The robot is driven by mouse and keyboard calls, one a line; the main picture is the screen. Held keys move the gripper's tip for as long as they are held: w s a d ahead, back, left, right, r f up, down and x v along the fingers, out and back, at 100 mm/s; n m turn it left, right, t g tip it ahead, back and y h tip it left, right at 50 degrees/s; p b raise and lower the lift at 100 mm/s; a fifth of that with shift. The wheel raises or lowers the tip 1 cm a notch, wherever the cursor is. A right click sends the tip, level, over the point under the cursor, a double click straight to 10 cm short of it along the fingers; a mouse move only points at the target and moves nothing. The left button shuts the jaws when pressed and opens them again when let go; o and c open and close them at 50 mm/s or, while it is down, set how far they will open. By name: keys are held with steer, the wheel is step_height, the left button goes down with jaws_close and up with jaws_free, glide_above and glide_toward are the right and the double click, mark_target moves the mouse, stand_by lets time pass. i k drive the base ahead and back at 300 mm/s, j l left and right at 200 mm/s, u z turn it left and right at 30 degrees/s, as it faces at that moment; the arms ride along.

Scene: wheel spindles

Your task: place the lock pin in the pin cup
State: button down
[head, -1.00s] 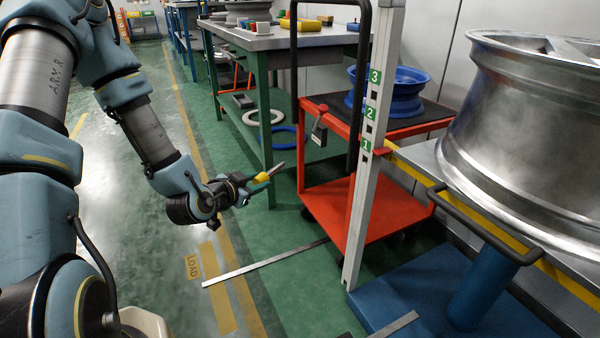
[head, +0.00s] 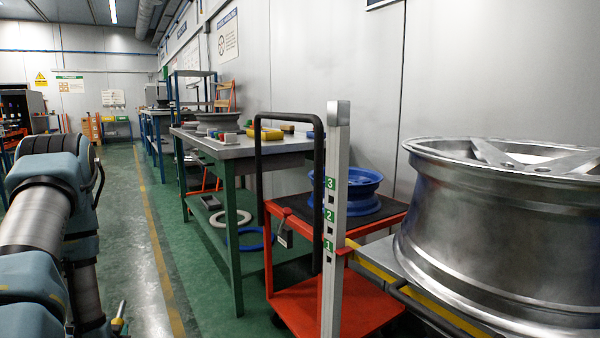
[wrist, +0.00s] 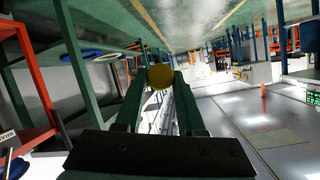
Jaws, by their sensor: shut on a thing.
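The lock pin (head: 120,314) shows at the bottom left of the head view as a short metal rod above a bit of yellow. In the wrist view its round yellow end (wrist: 160,77) sits between the two fingers of my gripper (wrist: 160,84). My gripper is shut on the pin and holds it over the floor, clear of the bench and cart. Most of the gripper is below the head view's edge. I cannot pick out the pin cup in either view.
A grey post (head: 335,210) with holes numbered 1 to 3 stands before a red cart (head: 322,302) carrying a blue wheel (head: 352,192). A large silver wheel (head: 480,240) is at right. A green-legged bench (head: 236,150) holds small coloured items. The aisle is clear.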

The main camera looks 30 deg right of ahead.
mark_target(339, 122)
steer(key=i+j+z, duration=0.1)
steer(key=z, duration=0.3)
steer(key=i+j+z, duration=0.15)
steer(key=z, duration=0.2)
steer(key=i+j+z, duration=0.15)
steer(key=z, duration=0.25)
steer(key=j+z, duration=0.2)
steer(key=z, duration=0.2)
steer(key=i+j, duration=0.05)
